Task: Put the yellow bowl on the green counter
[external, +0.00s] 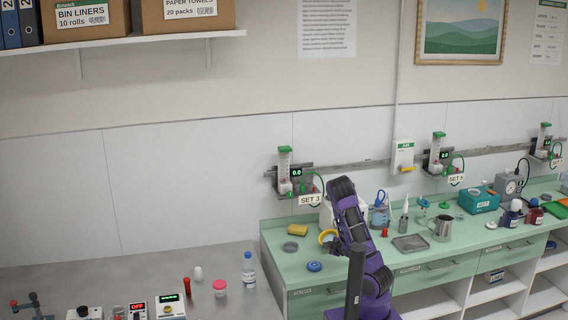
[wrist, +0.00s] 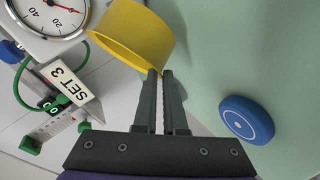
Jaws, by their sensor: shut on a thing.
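The yellow bowl (wrist: 145,35) is at the top of the wrist view, with its opening turned toward the left. The fingertips of my gripper (wrist: 160,76) are close together at its edge, shut on it. In the external view the bowl (external: 327,236) shows as a small yellow piece left of my arm, which partly hides it. The green counter (external: 279,262) lies behind and around my arm; its pale green top (wrist: 270,50) fills the right of the wrist view. I cannot tell whether the bowl touches the counter.
A blue round disc (wrist: 246,119) lies on the counter near my gripper. A dial gauge (wrist: 50,14) is beside the bowl. A yellow sponge-like block (external: 298,230) and grey ring (external: 290,246) lie on the left end. A metal tray (external: 410,243) and jug (external: 441,229) stand to the right.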

